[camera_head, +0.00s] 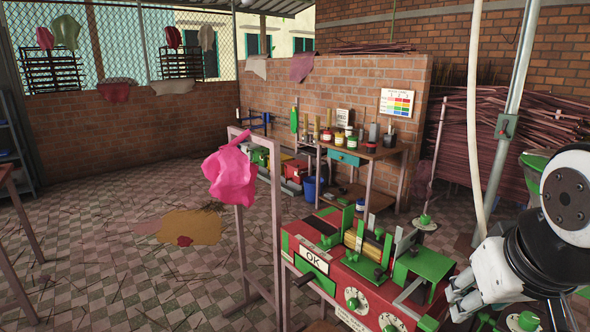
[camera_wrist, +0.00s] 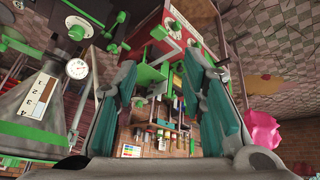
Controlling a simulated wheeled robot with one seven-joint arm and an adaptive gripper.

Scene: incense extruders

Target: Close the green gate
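The red extruder machine (camera_head: 345,285) stands at the lower middle right, with an "OK" plate, dials and several green parts on top. These include an upright green plate (camera_head: 347,217) and a broad green cover (camera_head: 430,263) at the right end. I cannot tell for certain which green part is the gate, or how far it is open. My gripper (camera_wrist: 160,68) is open, with nothing held between its teal pads. In the wrist view, green machine parts (camera_wrist: 150,76) show beyond and between the fingers.
A pink cloth (camera_head: 231,176) hangs on a metal frame left of the machine. A bench (camera_head: 372,152) with jars stands behind it. A metal post (camera_head: 505,130) and stacked sticks (camera_head: 470,140) are at the right.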

